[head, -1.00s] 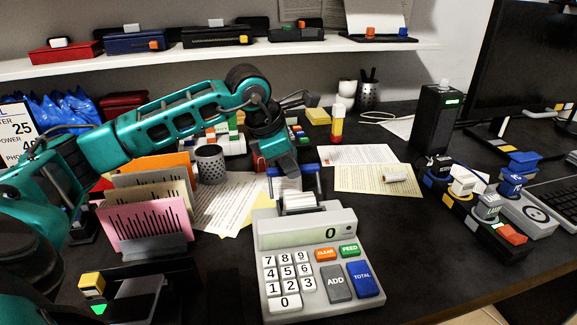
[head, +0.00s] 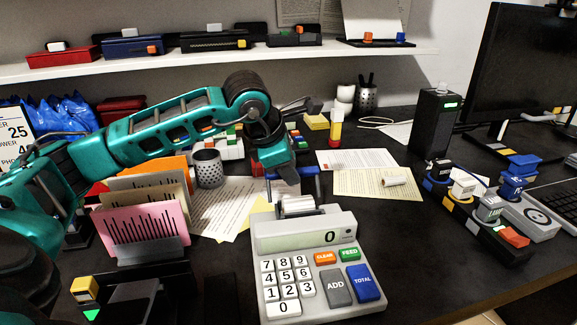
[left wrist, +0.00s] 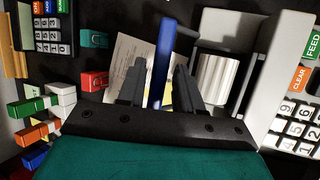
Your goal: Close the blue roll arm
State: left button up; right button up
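The adding machine (head: 308,227) stands at the front middle, with a white paper roll (head: 298,203) at its back. The blue roll arm (head: 313,186) rises behind the roll, partly hidden by my left gripper (head: 287,188). In the left wrist view the blue roll arm (left wrist: 163,58) shows as an upright bar between the two dark fingers of my left gripper (left wrist: 160,80). The fingers are apart, with gaps visible beside the bar, so the gripper is open. The paper roll (left wrist: 215,80) lies right of the fingers there. My right gripper is not in view.
A pink card holder (head: 145,232) and a mesh cup (head: 208,168) stand left of the machine. Papers (head: 378,184) lie behind it to the right. A row of stamps (head: 470,210) and a black box (head: 434,125) stand further right.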

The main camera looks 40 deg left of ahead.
pick_arm(q)
jog(key=shift+o, duration=0.7)
jog(key=shift+s+r, duration=0.1)
jog(key=shift+r, duration=0.15)
jog(key=p+v, duration=0.2)
jog(key=v, duration=1)
jog(key=shift+s+r+p, duration=0.15)
jog(key=shift+p, duration=0.2)
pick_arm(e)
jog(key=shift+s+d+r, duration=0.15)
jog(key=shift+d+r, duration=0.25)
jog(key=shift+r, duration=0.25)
